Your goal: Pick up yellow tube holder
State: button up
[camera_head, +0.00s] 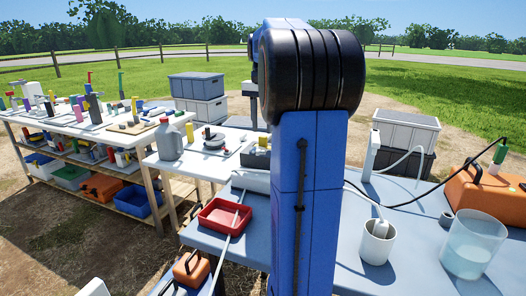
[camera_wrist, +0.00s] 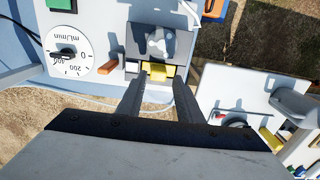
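A small yellow piece (camera_wrist: 161,71), which looks like the yellow tube holder, shows in the wrist view at the front of a dark grey block (camera_wrist: 140,38) with a rounded light grey part on it. My gripper (camera_wrist: 159,82) is open. Its two dark fingers are spread apart and point toward the yellow piece, which appears between the fingertips. I see nothing held between them. Whether the fingers reach beside the piece or stop short above it, I cannot tell.
Left of the block in the wrist view are a white dial (camera_wrist: 66,53) marked mL/min and an orange bar (camera_wrist: 106,67). A white board (camera_wrist: 245,95) lies to the right. The head view shows a red tray (camera_head: 224,217), a clear beaker (camera_head: 472,245) and an orange case (camera_head: 490,195).

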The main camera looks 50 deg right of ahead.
jog(key=shift+d+f, duration=0.15)
jog(key=shift+f, duration=1.15)
jog(key=shift+d+f, duration=0.1)
jog(key=shift+f, duration=1.15)
grip_shut()
jog(key=shift+r, duration=0.15)
